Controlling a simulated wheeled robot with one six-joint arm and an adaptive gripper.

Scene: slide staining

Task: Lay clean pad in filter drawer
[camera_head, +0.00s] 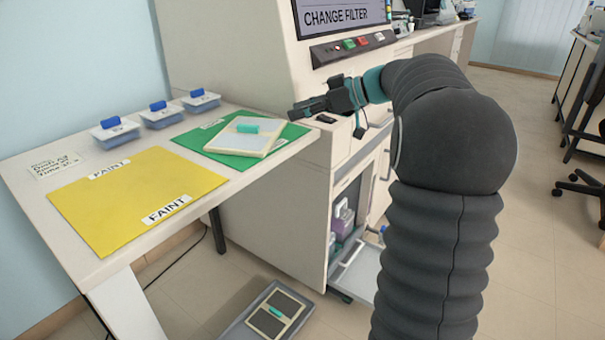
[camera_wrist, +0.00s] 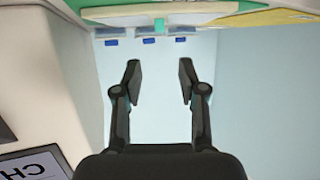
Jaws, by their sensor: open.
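A pale pad (camera_head: 240,142) with a teal grip lies on the green mat (camera_head: 216,153) at the table's right end. Its teal grip also shows at the top of the wrist view (camera_wrist: 158,25). My gripper (camera_head: 303,108) is up beside the machine, to the right of and above the pad, apart from it. In the wrist view my gripper (camera_wrist: 157,78) has its fingers spread with nothing between them. A dark pad (camera_head: 270,318) with a teal grip lies in a grey tray (camera_head: 236,327) on the floor. A pale panel or drawer (camera_head: 358,270) stands out low from the machine; I cannot tell which.
A yellow mat (camera_head: 130,200) marked FAINT and several blue-lidded tubs (camera_head: 115,132) are on the table. The machine (camera_head: 235,50) stands right of the table, its screen (camera_head: 335,15) reading CHANGE FILTER. Bottles (camera_head: 342,218) stand in its lower opening.

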